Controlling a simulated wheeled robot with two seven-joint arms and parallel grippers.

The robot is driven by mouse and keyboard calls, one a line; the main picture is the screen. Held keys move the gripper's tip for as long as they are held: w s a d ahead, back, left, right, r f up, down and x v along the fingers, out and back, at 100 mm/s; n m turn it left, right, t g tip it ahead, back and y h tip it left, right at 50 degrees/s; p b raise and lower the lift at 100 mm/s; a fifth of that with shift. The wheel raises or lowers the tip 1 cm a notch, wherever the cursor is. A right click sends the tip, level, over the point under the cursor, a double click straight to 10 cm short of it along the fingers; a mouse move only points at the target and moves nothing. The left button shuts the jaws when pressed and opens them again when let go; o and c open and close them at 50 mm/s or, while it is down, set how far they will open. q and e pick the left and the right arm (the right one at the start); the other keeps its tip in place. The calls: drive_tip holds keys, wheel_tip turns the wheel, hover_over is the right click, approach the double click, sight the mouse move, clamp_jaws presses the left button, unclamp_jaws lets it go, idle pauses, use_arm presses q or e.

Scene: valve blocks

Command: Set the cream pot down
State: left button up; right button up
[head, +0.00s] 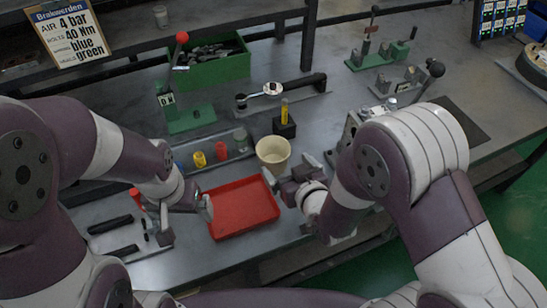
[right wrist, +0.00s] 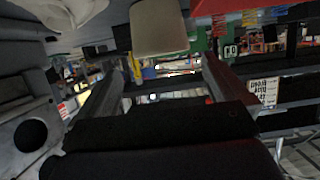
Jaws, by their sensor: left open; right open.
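The cream pot (head: 272,153) is upright at the bench, just behind the red tray (head: 240,209), with its open mouth up. Its base contact is not clearly shown. My right gripper (head: 289,169) is open in front of and to the right of the pot, its fingers spread toward it. In the right wrist view, which is upside down, the pot (right wrist: 158,28) shows beyond and between the two spread fingers (right wrist: 168,80), with no finger seen touching it. My left gripper (head: 186,216) is open and empty at the left edge of the red tray.
The red tray is empty. Yellow and red parts (head: 200,159) stand in a rack left of the pot. A block with a yellow peg (head: 284,122) is behind it. A green bin (head: 210,65), a wrench (head: 265,91) and a green lever fixture (head: 187,119) lie further back.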

approach(268, 144)
drive_tip(key=x, duration=0.4)
drive_tip(key=shift+w+f, duration=0.15)
drive_tip(key=shift+w, duration=0.15)
drive_tip(key=shift+s, duration=0.1)
drive_tip(key=shift+c, duration=0.9)
drive_tip(key=c, duration=0.6)
